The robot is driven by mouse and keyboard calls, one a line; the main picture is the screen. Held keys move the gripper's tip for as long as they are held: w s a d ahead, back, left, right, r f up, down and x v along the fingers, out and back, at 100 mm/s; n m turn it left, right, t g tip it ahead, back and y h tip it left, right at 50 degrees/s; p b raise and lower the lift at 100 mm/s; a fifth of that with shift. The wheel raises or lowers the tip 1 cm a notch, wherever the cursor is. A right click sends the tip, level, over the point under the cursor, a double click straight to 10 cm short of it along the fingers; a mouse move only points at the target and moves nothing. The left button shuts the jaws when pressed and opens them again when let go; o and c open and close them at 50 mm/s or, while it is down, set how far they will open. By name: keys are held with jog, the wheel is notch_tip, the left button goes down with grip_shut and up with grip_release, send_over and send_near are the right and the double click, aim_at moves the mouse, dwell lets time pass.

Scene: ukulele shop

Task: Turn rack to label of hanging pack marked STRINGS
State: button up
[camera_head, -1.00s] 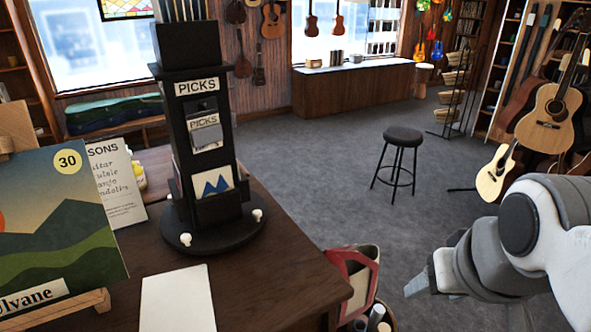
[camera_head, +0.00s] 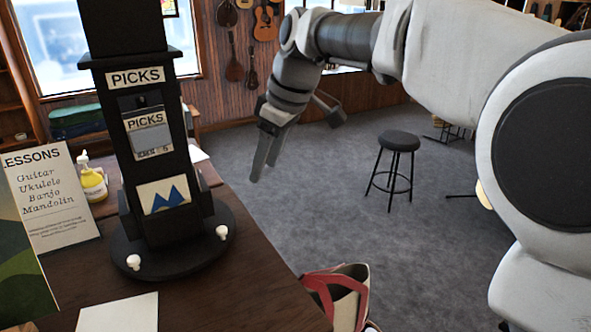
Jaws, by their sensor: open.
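The black rack (camera_head: 115,132) stands on a round black base (camera_head: 165,259) on the wooden counter. The side facing me has a PICKS label (camera_head: 135,77), a hanging pack marked PICKS (camera_head: 149,136) and a card with a blue mountain shape (camera_head: 164,196). White knobs sit on the base rim, one at the front left (camera_head: 133,262) and one at the right (camera_head: 222,232). No STRINGS marking shows; the other sides are hidden. My gripper (camera_head: 264,165) is open and empty, up in the air to the right of the rack, fingers pointing down, apart from it.
A LESSONS sign (camera_head: 50,198) and a yellow bottle (camera_head: 92,181) stand left of the rack. A white sheet (camera_head: 118,313) lies in front of it. A red and cream bag (camera_head: 340,290) is beside the counter's right edge. A black stool (camera_head: 398,142) stands on the open floor.

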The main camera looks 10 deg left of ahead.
jog(key=n, duration=0.2)
send_near(222, 229)
jog(key=shift+g+y, duration=0.4)
jog(key=x, duration=0.5)
jog(key=b+x, duration=0.1)
jog(key=x, duration=0.2)
jog(key=shift+w+d+f, duration=0.15)
jog(key=shift+w+d, duration=0.1)
jog(key=shift+w, duration=0.15)
grip_shut()
dwell(0.6)
